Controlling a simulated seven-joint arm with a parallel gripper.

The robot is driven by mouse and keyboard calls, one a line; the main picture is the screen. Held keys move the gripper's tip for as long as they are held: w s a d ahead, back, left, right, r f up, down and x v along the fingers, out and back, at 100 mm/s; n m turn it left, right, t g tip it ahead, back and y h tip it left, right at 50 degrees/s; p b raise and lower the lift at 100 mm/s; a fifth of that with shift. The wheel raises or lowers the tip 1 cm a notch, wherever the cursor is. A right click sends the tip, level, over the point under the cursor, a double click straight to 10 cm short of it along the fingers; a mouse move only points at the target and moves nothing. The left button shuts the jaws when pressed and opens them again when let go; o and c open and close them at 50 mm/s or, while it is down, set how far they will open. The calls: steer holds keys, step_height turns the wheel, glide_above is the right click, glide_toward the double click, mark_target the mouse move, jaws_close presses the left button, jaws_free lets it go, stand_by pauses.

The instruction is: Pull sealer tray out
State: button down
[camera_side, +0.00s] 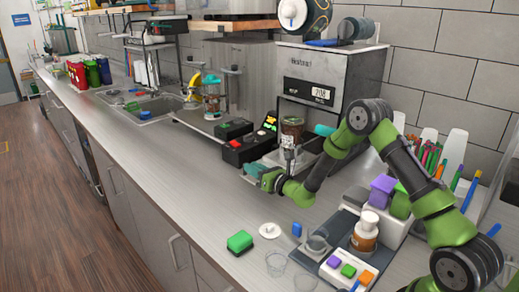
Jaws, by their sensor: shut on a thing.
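The sealer (318,72) is a tall grey metal machine with a black display panel, standing against the back wall. The sealer tray (276,158) is at its base, low at the front. A clear cup with brown contents (291,131) shows at the sealer's front, above the tray. My gripper (257,172) is at the tray's front end and is shut on it. My wrist and forearm hide part of the tray and the sealer's lower right. The fingertips are small and the exact contact is hard to see.
A black control box with red parts (248,142) stands just left of the tray. A green sponge (239,242), clear cups (276,264) and a white lid (269,230) lie in front. A dark mat with a brown bottle (365,230) is at right. The left counter front is clear.

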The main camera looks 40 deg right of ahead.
steer(key=shift+a, duration=0.1)
steer(key=c, duration=1.1)
jaws_free()
steer(key=shift+s, duration=0.1)
steer(key=s, duration=0.7)
steer(key=shift+s, duration=0.15)
